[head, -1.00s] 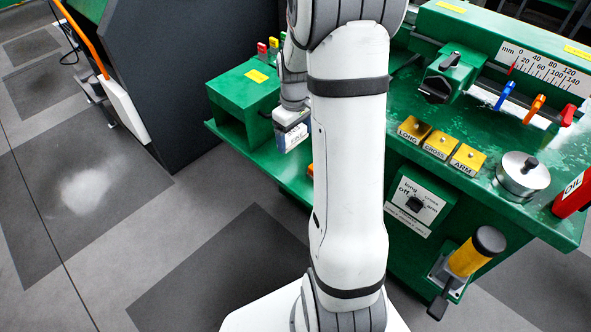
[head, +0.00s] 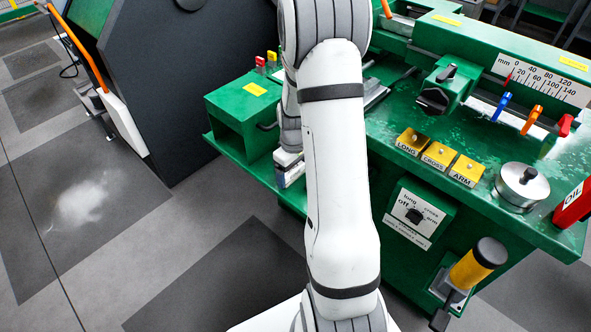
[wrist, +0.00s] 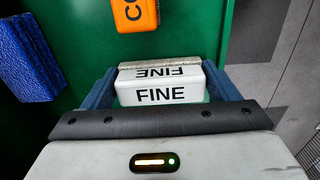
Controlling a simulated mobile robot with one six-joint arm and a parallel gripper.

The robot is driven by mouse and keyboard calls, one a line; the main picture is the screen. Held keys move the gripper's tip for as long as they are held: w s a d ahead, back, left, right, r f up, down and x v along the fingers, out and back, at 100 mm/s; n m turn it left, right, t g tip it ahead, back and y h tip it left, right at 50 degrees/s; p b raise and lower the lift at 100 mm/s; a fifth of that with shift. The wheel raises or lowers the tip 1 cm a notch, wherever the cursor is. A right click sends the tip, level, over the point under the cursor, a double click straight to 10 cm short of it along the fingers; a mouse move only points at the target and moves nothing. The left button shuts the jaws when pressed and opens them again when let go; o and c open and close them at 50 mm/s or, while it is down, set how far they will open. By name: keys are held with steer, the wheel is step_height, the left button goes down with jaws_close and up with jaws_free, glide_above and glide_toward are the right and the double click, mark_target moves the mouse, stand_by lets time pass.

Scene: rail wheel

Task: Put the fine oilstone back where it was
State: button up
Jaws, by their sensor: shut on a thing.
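The fine oilstone (wrist: 160,93), a white block with FINE on its faces, is between the blue fingers of my gripper (wrist: 160,86) in the wrist view. My gripper is shut on it. In the head view my gripper (head: 290,172) is low over the green machine's left shelf, left of my arm's upper links. The stone's underside is hidden, so I cannot tell whether it touches the shelf.
An orange block (wrist: 135,12) with partly cut-off lettering lies beyond the stone, and a blue block (wrist: 25,58) lies to the left, on the green surface. A green box (head: 243,110) stands beside my gripper. Grey floor (wrist: 268,50) shows at right.

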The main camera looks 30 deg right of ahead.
mark_target(294, 169)
steer(key=o, duration=0.7)
steer(key=shift+f, duration=0.1)
step_height(294, 169, up, 12)
steer(key=p, duration=0.1)
steer(key=s+a+r+m, duration=0.1)
steer(key=s+a+r, duration=0.2)
steer(key=s, duration=0.3)
steer(key=s+a+r+m+t, duration=0.1)
steer(key=s+a+r, duration=0.3)
steer(key=s+a, duration=0.2)
steer(key=s+a+r+m+t, duration=0.1)
steer(key=s+a+r+m, duration=0.1)
steer(key=s, duration=0.4)
steer(key=shift+s+a+r, duration=0.1)
steer(key=shift+a+r, duration=0.35)
steer(key=shift+a, duration=0.25)
steer(key=shift+s+a+r, duration=0.1)
steer(key=shift+a+r, duration=0.35)
steer(key=shift+a, duration=0.2)
steer(key=shift+w, duration=0.1)
steer(key=shift+t, duration=0.3)
steer(key=p+v, duration=0.2)
steer(key=v, duration=0.1)
steer(key=p+v, duration=0.1)
steer(key=p, duration=0.1)
steer(key=shift+w+r, duration=0.25)
steer(key=shift+r, duration=0.05)
